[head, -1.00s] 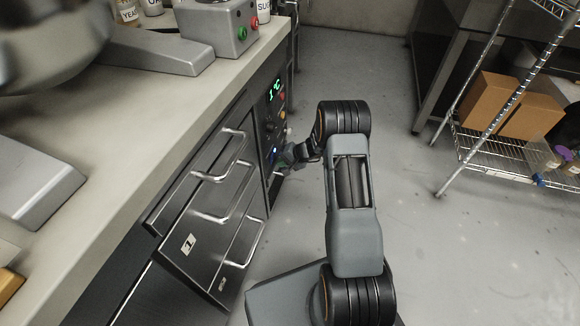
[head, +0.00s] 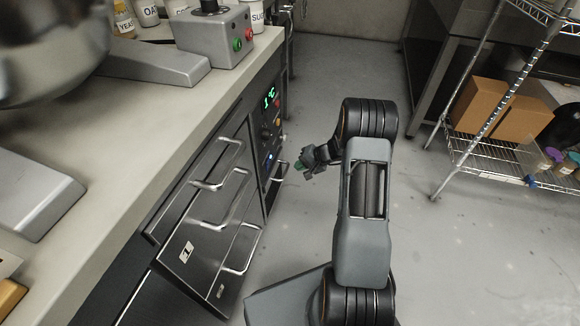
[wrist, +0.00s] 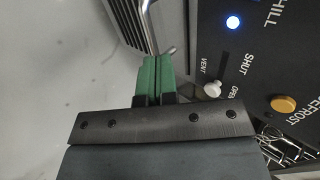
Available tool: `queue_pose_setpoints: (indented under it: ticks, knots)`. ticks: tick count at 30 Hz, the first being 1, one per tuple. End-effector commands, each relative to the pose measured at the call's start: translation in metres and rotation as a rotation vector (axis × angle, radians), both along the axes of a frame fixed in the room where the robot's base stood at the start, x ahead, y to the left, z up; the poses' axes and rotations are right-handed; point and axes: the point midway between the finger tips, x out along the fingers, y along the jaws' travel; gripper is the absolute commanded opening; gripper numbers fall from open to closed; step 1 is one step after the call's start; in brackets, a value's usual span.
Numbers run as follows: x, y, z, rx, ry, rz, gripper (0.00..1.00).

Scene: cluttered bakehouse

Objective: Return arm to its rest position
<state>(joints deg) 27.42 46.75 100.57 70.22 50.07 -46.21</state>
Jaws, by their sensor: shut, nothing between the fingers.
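My gripper (head: 300,165) shows in the head view in front of the steel drawer unit's control panel (head: 270,125), a little apart from it, with nothing held. In the wrist view its green fingertips (wrist: 155,78) are pressed together, shut and empty.
The steel drawers (head: 200,230) with bar handles stand left of my arm, under a worktop (head: 150,130) holding a mixer and a control box (head: 212,35). A wire shelf (head: 500,160) with cardboard boxes (head: 500,108) stands right. Grey floor between is clear.

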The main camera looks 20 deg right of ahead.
Motion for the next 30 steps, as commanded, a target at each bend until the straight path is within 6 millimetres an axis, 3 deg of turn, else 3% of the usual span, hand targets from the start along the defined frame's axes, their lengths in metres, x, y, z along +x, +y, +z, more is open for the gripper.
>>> queue_pose_setpoints:
  ticks: [3,14,17,20,23,30]
  knots:
    - [-0.007,-0.01,0.014,0.0,-0.001,-0.001,0.0]
    - [-0.016,-0.02,0.027,-0.001,0.0,0.002,0.0]
    - [-0.018,-0.014,0.049,-0.015,0.002,0.024,0.0]
    - [-0.024,0.002,0.097,-0.049,0.012,0.078,0.0]
    - [-0.038,0.027,0.166,-0.11,0.028,0.16,0.0]
    - [-0.106,0.087,0.341,-0.337,0.069,0.358,0.0]
